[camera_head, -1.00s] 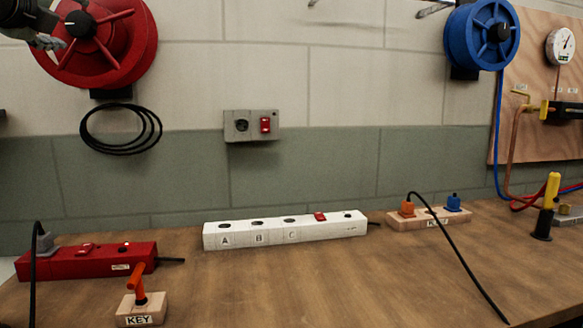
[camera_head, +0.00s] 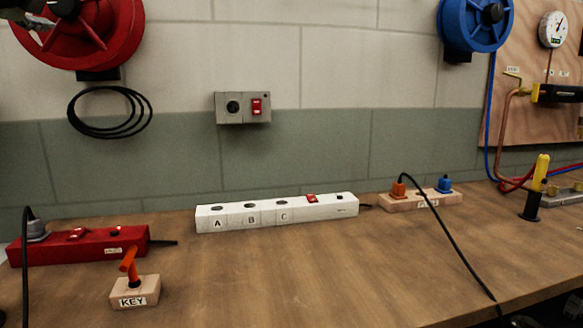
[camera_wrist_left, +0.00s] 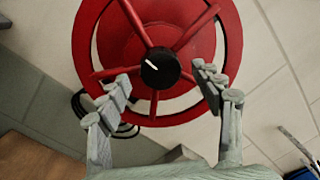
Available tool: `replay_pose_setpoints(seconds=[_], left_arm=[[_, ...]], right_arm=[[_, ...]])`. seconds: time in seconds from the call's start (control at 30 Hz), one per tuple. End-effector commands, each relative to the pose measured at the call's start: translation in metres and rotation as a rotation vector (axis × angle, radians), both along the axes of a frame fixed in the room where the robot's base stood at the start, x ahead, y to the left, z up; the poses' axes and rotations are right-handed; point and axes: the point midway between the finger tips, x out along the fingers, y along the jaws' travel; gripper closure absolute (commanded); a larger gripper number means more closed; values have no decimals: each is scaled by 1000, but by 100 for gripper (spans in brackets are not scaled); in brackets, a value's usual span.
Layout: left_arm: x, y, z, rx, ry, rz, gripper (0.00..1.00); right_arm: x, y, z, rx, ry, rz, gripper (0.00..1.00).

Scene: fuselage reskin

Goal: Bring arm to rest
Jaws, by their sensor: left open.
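My left gripper (camera_wrist_left: 160,73) is open in the left wrist view, its two grey fingers spread apart with nothing between them. Beyond the fingers is the red reel (camera_wrist_left: 150,120) with its black hub knob. I cannot tell the exact gap between fingers and reel. In the head view a small part of my left arm shows at the top left corner, in front of the red reel (camera_head: 120,25); the rest is cut off by the frame. My right gripper is in neither current view.
The wooden bench (camera_head: 300,280) holds a red power strip (camera_head: 80,247), a KEY block (camera_head: 135,291) with an orange handle, a white strip (camera_head: 277,212), a block with orange and blue plugs (camera_head: 420,200), and a yellow-handled tool (camera_head: 537,185). A black cable crosses the right side.

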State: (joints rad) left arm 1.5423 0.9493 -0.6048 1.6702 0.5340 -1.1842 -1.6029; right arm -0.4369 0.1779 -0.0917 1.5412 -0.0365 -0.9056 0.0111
Motion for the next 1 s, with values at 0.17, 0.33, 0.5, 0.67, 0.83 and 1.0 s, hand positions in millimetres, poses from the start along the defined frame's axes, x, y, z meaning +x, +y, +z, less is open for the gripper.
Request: replay_pose_setpoints(seconds=[0.17, 0.33, 0.5, 0.67, 0.83, 1.0], left_arm=[[-35, -8, -3, 2, -1, 0, 34], [-66, -16, -6, 3, 1, 0, 34], [-95, -24, -9, 3, 2, 1, 34], [-70, -18, -7, -4, 4, 0, 34], [-38, -10, -4, -4, 2, -1, 34], [-5, -2, -1, -5, 3, 0, 34]], right_arm=[[0, 0, 0, 0, 0, 0, 60], [0, 0, 0, 0, 0, 0, 60], [0, 0, 0, 0, 0, 0, 60], [0, 0, 0, 0, 0, 0, 60], [-1, 0, 0, 0, 0, 0, 60], [-1, 0, 0, 0, 0, 0, 60]])
